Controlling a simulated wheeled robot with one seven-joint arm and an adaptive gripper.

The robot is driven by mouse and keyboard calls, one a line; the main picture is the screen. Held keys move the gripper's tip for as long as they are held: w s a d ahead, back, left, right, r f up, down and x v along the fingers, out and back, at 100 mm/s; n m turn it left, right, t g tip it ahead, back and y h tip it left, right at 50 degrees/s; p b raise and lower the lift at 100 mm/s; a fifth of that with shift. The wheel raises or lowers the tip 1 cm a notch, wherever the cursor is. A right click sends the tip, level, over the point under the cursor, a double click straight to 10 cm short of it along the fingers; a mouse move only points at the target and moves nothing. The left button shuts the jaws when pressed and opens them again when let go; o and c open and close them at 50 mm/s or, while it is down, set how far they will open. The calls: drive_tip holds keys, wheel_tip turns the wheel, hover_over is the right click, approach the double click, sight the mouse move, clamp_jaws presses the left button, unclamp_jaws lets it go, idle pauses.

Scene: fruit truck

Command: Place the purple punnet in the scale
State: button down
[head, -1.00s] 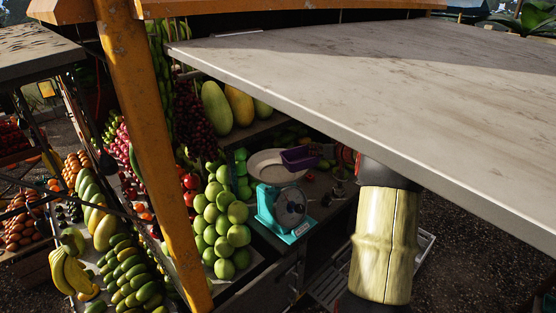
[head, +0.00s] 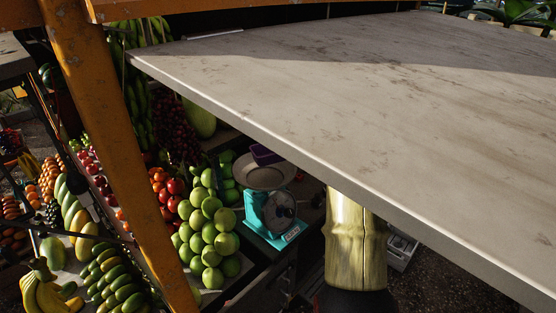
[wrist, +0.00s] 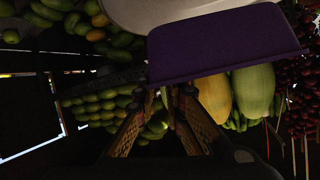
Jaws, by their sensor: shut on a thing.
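The purple punnet (head: 265,154) shows in the head view at the far edge of the scale's pale round pan (head: 262,177), partly cut off by the counter. I cannot tell if it touches the pan. The turquoise scale (head: 263,222) stands upright with its dial facing forward. In the wrist view the punnet (wrist: 225,45) fills the upper middle, with the pale pan (wrist: 135,12) behind it at the top. My gripper (wrist: 172,95) is shut on the punnet's near edge. In the head view my gripper is hidden behind the counter.
A large stone counter (head: 370,110) covers the upper right, its edge close to my arm. An orange post (head: 115,150) stands at left. Green round fruit (head: 207,235) is piled directly left of the scale. Long yellow and green fruit (wrist: 250,92) shows in the wrist view.

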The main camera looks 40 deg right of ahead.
drive_tip(key=shift+w+a+f, duration=0.3)
drive_tip(key=shift+a+f, duration=0.15)
drive_tip(key=shift+f, duration=0.1)
drive_tip(key=shift+w+a+f, duration=0.3)
drive_tip(key=shift+a+f, duration=0.1)
drive_tip(key=shift+f, duration=0.15)
drive_tip(key=f, duration=0.3)
drive_tip(key=shift+w+a, duration=0.15)
drive_tip(key=shift+a, duration=0.25)
drive_tip(key=shift+w+d+f, duration=0.1)
drive_tip(key=shift+d+f, duration=0.05)
drive_tip(key=shift+f, duration=0.35)
drive_tip(key=shift+f, duration=0.45)
drive_tip(key=shift+f, duration=0.1)
drive_tip(key=c, duration=1.8)
unclamp_jaws()
